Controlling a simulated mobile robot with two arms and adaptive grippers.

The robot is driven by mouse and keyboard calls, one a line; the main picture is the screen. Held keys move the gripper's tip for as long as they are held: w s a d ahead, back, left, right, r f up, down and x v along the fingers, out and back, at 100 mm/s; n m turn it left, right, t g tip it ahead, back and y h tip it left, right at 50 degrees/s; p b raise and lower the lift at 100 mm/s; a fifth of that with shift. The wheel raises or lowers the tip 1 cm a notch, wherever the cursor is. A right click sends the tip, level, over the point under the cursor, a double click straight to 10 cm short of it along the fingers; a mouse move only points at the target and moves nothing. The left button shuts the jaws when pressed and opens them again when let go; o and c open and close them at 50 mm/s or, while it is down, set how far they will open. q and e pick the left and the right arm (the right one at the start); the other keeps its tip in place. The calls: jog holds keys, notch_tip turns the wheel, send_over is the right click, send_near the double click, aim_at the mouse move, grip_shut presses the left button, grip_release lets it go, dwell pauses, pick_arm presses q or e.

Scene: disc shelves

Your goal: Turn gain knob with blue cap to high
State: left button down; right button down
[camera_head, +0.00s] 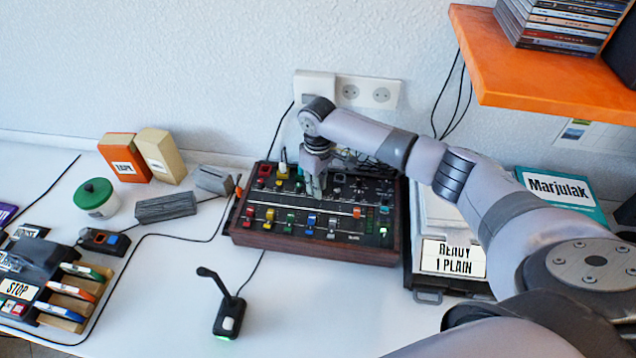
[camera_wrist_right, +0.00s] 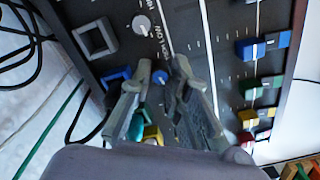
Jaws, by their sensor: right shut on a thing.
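The mixer (camera_head: 320,245) is a dark panel in a wooden case, with rows of coloured knobs and faders. My right gripper (camera_head: 317,190) reaches down onto its upper middle part. In the right wrist view, the two fingers of my right gripper (camera_wrist_right: 160,85) stand on either side of the small round knob with a blue cap (camera_wrist_right: 160,77) and are shut on it. A white mark shows on its cap, but the exact setting is too small to read. In the head view the gripper hides this knob. My left gripper is not in view.
A small gooseneck microphone (camera_head: 228,318) stands in front of the mixer. A grey block (camera_head: 166,206) and a green-lidded jar (camera_head: 95,198) are to the left. An orange shelf (camera_head: 540,85) overhangs at the upper right. The table front left of the mixer is mostly clear.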

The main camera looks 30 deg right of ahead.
jog(key=m+p, duration=0.2)
jog(key=p, duration=0.1)
jog(key=m+p, duration=0.5)
jog(key=p, duration=0.1)
jog(key=shift+a+r+m, duration=0.1)
jog(key=shift+r+m, duration=0.2)
jog(key=shift+m, duration=0.1)
jog(key=m+p, duration=0.3)
jog(key=m, duration=0.1)
jog(key=shift+f+m, duration=0.1)
jog(key=shift+m, duration=0.2)
jog(key=shift+f+m+p, duration=0.1)
jog(key=shift+m+p, duration=1.2)
jog(key=shift+m, duration=0.9)
jog(key=shift+w, duration=0.1)
jog(key=c, duration=1.8)
grip_release()
notch_tip(320, 180, up, 12)
